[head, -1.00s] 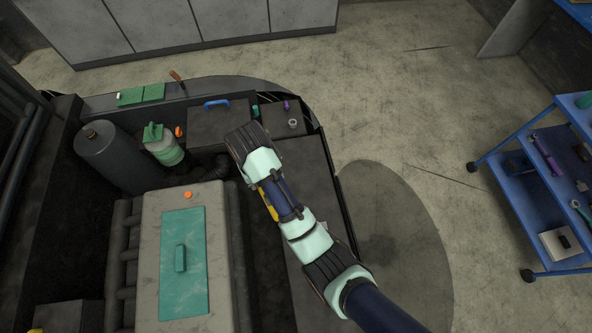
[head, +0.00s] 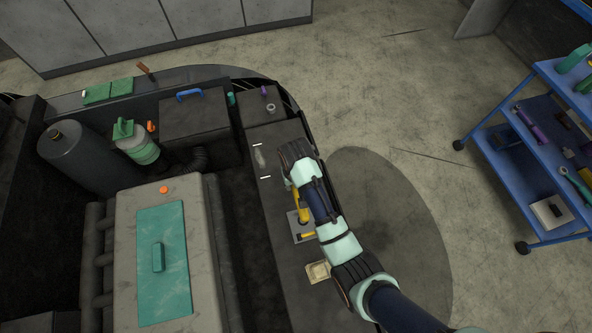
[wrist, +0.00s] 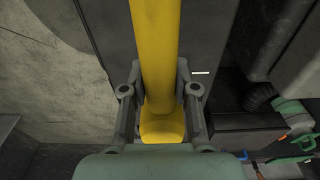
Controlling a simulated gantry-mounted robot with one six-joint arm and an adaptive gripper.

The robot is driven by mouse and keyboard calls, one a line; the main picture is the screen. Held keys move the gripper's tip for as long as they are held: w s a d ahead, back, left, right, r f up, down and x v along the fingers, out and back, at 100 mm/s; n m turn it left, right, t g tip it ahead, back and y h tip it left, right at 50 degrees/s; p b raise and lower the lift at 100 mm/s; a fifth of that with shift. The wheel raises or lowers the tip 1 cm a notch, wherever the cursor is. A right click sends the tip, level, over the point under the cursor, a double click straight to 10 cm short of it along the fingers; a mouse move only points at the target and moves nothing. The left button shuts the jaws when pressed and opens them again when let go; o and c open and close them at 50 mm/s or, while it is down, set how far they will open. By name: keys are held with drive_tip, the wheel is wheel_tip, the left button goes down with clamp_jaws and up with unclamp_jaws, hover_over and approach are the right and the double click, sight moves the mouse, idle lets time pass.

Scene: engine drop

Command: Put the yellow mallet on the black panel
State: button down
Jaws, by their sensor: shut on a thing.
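The yellow mallet (wrist: 155,50) is between the two grey fingers of my gripper (wrist: 159,92) in the wrist view, and the fingers are shut on it. In the head view, part of the mallet (head: 303,211) shows under my arm, over the black panel (head: 275,205). My arm hides most of the gripper there. I cannot tell whether the mallet touches the panel. The panel is a long dark surface to the right of the engine, with short white marks on it.
A small grey plate (head: 297,226) with a yellow part and a beige square dish (head: 318,272) lie on the panel. The grey engine block (head: 206,240) with its teal cover stands left. A blue tool cart (head: 540,150) stands right.

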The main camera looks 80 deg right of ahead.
wheel_tip(320, 180, down, 9)
drive_tip(key=shift+f+b, duration=0.1)
drive_tip(key=shift+b, duration=0.75)
drive_tip(key=shift+f, duration=0.15)
drive_tip(key=c, duration=0.9)
unclamp_jaws()
drive_tip(key=r+p, duration=0.1)
drive_tip(key=r, duration=0.3)
drive_tip(key=r+p, duration=0.1)
drive_tip(key=r, duration=0.3)
drive_tip(key=a+r+p, duration=0.1)
drive_tip(key=r, duration=0.3)
drive_tip(key=shift+s+r, duration=0.1)
drive_tip(key=shift+s, duration=0.15)
drive_tip(key=shift+w+a, duration=0.1)
